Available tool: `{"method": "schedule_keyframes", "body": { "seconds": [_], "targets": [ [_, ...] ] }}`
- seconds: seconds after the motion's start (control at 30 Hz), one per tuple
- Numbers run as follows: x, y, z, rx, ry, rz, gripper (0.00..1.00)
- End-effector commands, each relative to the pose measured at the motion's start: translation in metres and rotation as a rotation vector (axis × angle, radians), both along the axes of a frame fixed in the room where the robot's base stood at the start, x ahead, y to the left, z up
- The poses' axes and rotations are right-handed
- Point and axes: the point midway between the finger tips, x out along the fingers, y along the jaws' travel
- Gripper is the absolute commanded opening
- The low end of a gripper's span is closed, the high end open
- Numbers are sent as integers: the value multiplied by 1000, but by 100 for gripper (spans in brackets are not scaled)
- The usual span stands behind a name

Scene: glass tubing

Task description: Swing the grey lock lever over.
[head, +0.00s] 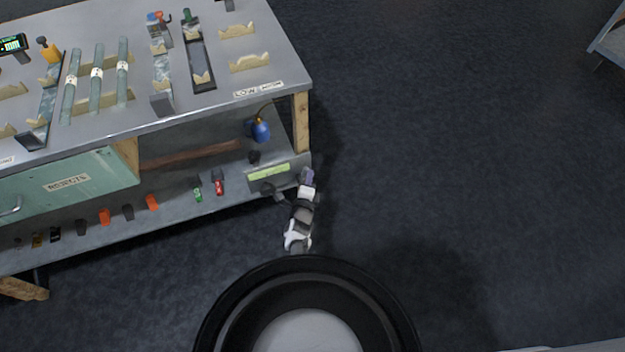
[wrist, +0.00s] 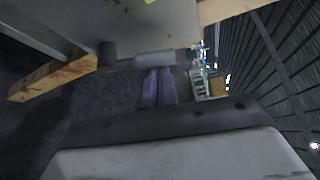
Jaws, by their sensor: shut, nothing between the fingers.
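A grey lever (wrist: 155,59) lies across the upper middle of the wrist view, with a dark round end (wrist: 106,55) at its left. It sits against a grey panel (wrist: 150,25). My gripper (wrist: 158,76) has purple fingers, shut together and empty. Their tips are right at the lever's lower edge; I cannot tell whether they touch it. In the head view my gripper (head: 307,176) is at the right end of the bench's lower shelf, beside the panel with a green label (head: 268,172). The lever is hard to make out there.
The workbench (head: 215,105) carries glass tubes (head: 96,80) and wooden holders on top. A blue bottle (head: 261,130) stands under it, near a wooden leg (head: 301,122). Small coloured items line the shelf's front edge.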

Motion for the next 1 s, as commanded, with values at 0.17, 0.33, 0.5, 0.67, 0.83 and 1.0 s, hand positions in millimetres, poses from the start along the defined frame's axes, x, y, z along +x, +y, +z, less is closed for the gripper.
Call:
{"method": "schedule_keyframes", "body": {
  "seconds": [0.17,0.33,0.5,0.67,0.83,1.0],
  "targets": [
    [-2,8,-2,-108,-36,3,0],
    [-3,11,1,-181,-59,2,0],
    [-4,13,3,-222,-73,2,0],
    [-4,14,3,-236,-77,2,0],
    [-4,14,4,-238,-77,1,0],
    [-4,14,4,-237,-77,1,0]
  ]
}}
